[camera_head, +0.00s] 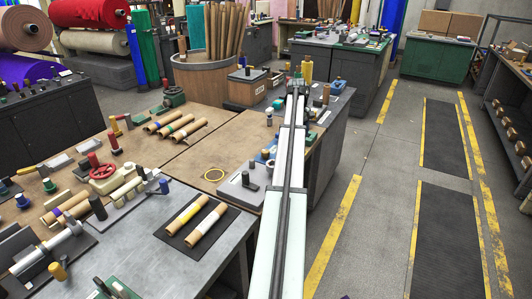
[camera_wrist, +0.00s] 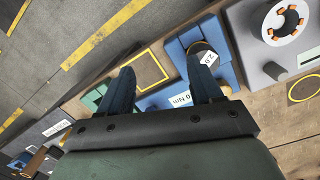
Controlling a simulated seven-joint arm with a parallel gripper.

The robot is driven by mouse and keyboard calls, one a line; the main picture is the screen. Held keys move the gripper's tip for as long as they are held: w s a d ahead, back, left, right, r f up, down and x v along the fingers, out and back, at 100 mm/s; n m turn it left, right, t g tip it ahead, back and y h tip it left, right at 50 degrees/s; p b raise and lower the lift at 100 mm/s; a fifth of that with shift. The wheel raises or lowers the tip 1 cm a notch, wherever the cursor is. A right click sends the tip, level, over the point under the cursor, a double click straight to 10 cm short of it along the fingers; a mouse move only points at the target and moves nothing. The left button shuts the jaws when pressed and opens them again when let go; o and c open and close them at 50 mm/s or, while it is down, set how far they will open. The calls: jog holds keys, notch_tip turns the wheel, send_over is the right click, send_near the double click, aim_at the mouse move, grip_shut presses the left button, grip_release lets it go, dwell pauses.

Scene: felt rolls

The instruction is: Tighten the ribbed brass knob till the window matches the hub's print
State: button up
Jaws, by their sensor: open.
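In the wrist view my gripper (camera_wrist: 163,64) is open, its two dark blue fingers apart and nothing held between them. The right finger overlaps a blue fixture (camera_wrist: 227,74) with a dark round part edged in brass colour (camera_wrist: 197,46), which may be the ribbed knob; the finger hides much of it. A white label (camera_wrist: 208,58) there reads "2.0". A second white label (camera_wrist: 181,99), partly hidden, shows "0 Nm". A pale plate with a round orange-and-white part (camera_wrist: 283,22) lies at upper right; I cannot tell whether this is the hub.
A yellow-outlined square pad (camera_wrist: 149,68) lies between the fingers, with the table edge beyond it. A dark knob (camera_wrist: 275,70) stands at right.

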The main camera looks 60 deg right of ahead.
notch_tip(320, 180, up, 4)
jog(key=n+t, duration=0.1)
send_over(266, 151)
notch_tip(266, 151, down, 14)
dwell(0.3)
jog(key=c, duration=1)
